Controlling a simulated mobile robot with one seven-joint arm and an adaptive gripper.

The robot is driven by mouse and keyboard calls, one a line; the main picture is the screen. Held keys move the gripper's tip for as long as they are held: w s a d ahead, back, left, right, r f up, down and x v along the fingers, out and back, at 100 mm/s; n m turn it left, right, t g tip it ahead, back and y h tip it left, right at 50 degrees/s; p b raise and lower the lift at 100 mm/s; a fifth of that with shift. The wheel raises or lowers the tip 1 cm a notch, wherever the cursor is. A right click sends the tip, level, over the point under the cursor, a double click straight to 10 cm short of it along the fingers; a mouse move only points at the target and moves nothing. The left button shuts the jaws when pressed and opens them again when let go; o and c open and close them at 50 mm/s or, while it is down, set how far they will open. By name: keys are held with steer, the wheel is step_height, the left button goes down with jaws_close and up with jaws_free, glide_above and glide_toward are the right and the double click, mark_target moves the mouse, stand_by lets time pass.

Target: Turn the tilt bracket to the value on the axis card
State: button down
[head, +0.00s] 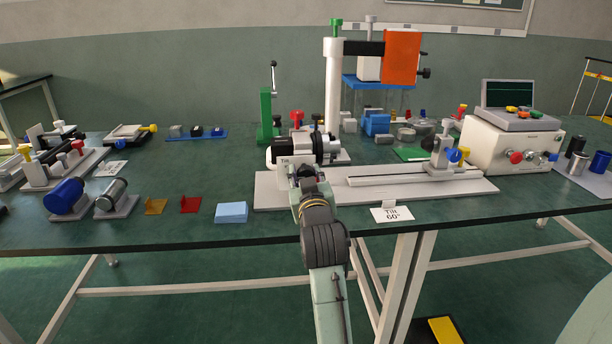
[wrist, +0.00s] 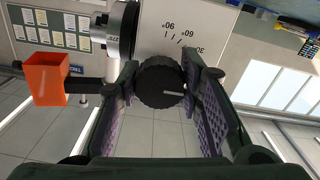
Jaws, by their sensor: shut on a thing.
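The tilt bracket (head: 284,158), a white and black unit marked "Tilt", stands on a grey base plate. In the wrist view its white dial face (wrist: 170,22) shows upside-down 90, 60 and 30 marks. Its ribbed black knob (wrist: 160,87) has a white pointer line aimed right, past the 30 side and away from 60; the scale there is hidden by a finger. My gripper (wrist: 167,78) is shut on the knob, one finger on each side. In the head view my arm hides most of the grip. The axis card (head: 391,213) reads "Tilt 60°".
A rail with a small carriage (head: 443,155) lies right of the bracket. A light blue block (head: 231,212) sits left of the base plate. A white instrument box (head: 510,145) stands right.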

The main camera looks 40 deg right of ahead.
steer(key=shift+f+n+b, duration=0.1)
steer(key=shift+n+b, duration=0.25)
steer(key=shift+n, duration=0.15)
steer(key=shift+n+b, duration=1.35)
steer(key=shift+n, duration=0.95)
steer(key=shift+n+b, duration=1.35)
steer(key=shift+n, duration=1.85)
steer(key=c, duration=1.1)
jaws_free()
steer(key=v, duration=1.2)
